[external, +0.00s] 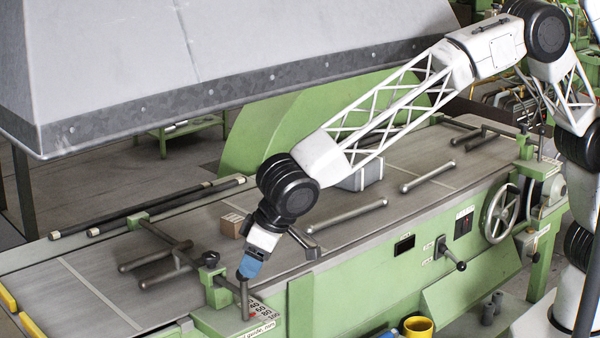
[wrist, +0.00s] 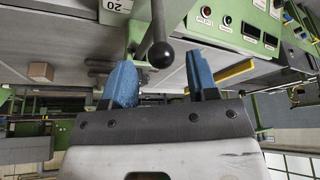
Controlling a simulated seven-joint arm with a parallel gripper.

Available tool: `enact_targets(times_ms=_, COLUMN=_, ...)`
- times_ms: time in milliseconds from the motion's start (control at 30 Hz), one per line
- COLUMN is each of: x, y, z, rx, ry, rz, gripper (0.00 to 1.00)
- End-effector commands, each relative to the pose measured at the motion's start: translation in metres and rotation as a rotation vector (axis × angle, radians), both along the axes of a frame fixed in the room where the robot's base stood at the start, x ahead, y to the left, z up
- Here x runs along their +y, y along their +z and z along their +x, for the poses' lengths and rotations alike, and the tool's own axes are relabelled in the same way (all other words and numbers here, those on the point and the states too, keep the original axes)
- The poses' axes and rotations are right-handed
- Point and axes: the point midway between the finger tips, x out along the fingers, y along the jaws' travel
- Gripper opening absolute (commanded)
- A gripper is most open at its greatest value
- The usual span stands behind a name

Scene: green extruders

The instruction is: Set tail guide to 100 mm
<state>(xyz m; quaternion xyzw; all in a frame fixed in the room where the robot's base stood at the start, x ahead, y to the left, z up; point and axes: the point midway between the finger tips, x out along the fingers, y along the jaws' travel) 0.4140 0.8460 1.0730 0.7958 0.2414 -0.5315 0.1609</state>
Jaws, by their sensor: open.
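The tail guide scale (external: 262,311) is a white plate with dark numbers at the near left end of the green machine; 60, 80 and 100 seem readable, the pointer setting is not clear. A grey upright lever (external: 244,300) stands beside it. My gripper (external: 247,270) has blue fingers and is open, pointing down at the lever's top. In the wrist view, the lever's dark rounded end (wrist: 160,54) shows between my two separated fingers (wrist: 161,78), with no clear grip on it. Part of the scale (wrist: 116,5) shows "20" at the top edge. Grey guide bars (external: 155,264) lie over the belt.
A small brown box (external: 231,223) and a grey case (external: 362,174) sit on the conveyor belt (external: 70,292). A black knob (external: 209,258) is just left of my gripper. A large grey hood (external: 190,65) hangs above. A handwheel (external: 500,212) and a crank lever (external: 450,254) are to the right.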

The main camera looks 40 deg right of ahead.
Motion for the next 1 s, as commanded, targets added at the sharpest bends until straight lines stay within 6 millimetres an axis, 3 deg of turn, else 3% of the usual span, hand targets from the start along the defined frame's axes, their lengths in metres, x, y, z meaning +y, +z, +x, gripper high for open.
enact_targets(times_ms=500, x=0.011, y=-0.051, z=0.018, rx=0.000, ry=0.000, rz=-0.001, gripper=0.53)
enact_targets(times_ms=967, x=0.013, y=-0.059, z=0.020, rx=0.000, ry=0.000, rz=0.000, gripper=0.53)
enact_targets(times_ms=1000, x=0.013, y=-0.059, z=0.020, rx=0.000, ry=0.000, rz=0.000, gripper=0.49)
